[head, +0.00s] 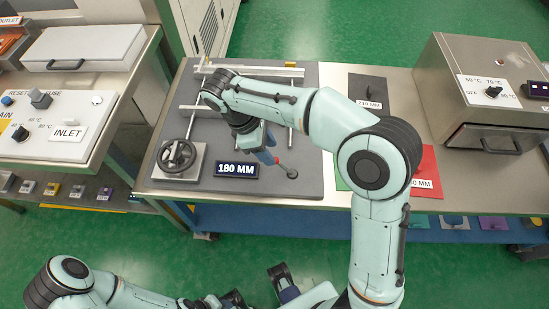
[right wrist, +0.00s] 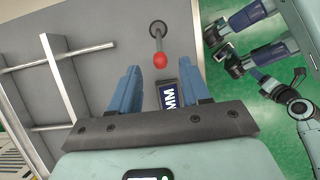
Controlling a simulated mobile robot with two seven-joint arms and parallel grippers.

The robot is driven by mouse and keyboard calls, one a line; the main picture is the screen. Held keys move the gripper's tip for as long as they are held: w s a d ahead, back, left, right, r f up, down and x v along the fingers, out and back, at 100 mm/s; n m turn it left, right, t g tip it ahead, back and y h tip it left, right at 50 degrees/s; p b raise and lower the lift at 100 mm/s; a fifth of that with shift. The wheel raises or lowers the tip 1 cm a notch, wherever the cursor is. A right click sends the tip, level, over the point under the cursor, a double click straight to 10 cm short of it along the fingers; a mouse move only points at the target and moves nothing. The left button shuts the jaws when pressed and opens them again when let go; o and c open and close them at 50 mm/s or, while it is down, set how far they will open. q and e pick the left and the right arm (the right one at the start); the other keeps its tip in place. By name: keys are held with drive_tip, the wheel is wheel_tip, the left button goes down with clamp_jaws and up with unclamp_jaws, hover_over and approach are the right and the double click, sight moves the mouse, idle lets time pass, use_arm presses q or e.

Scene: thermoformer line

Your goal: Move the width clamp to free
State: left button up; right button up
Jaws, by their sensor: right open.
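My right gripper (head: 267,150) is open above the plate close to the knob. In the right wrist view its blue fingers (right wrist: 159,72) are on either side of the knob, apart from it.
A black handwheel (head: 178,156) stands left of the display. Metal rails (head: 250,71) cross the back of the plate. A 210 MM card (head: 369,103) and a red card (head: 427,165) lie to the right, with a steel heater box (head: 470,60) beyond.

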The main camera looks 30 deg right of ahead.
sight(283, 167)
drive_tip(key=x, duration=0.5)
drive_tip(key=shift+b, duration=0.35)
clamp_jaws()
